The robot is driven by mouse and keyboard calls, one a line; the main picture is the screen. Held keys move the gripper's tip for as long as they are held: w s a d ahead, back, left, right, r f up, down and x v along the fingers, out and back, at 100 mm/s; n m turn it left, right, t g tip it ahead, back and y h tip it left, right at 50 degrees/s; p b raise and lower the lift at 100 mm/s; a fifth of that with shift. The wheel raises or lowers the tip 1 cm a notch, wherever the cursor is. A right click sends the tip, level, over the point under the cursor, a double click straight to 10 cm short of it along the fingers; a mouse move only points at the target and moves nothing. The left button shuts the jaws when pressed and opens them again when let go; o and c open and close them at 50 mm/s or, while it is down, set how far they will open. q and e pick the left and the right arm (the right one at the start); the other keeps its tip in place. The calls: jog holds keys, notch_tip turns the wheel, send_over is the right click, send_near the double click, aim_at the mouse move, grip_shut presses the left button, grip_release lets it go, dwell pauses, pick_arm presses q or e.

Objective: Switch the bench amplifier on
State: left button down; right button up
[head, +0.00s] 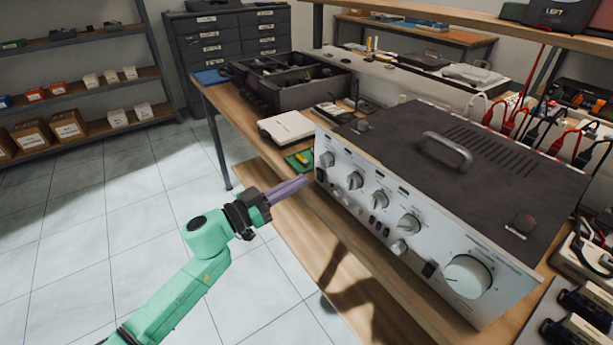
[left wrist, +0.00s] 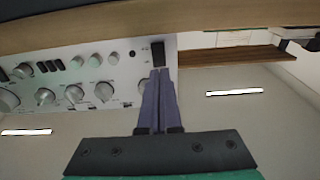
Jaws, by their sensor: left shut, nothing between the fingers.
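The bench amplifier (head: 400,215) sits on the wooden bench, with a dark top, a handle and a silver front panel of knobs and switches. A black rocker switch (head: 320,175) is at the left end of that panel. It also shows in the left wrist view (left wrist: 158,52), where the picture is upside down. My left gripper (head: 304,181) is shut and empty, its purple fingers pointing at the panel's left end. In the left wrist view its fingertips (left wrist: 160,72) are right by the rocker switch; I cannot tell whether they touch. My right gripper is not in view.
The bench's wooden edge (head: 255,145) runs beside the amplifier. The tiled floor (head: 130,210) on the left is clear.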

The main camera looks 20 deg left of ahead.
aim_at(318, 171)
pick_arm(q)
jog(key=x, duration=0.3)
jog(key=shift+w+d, duration=0.1)
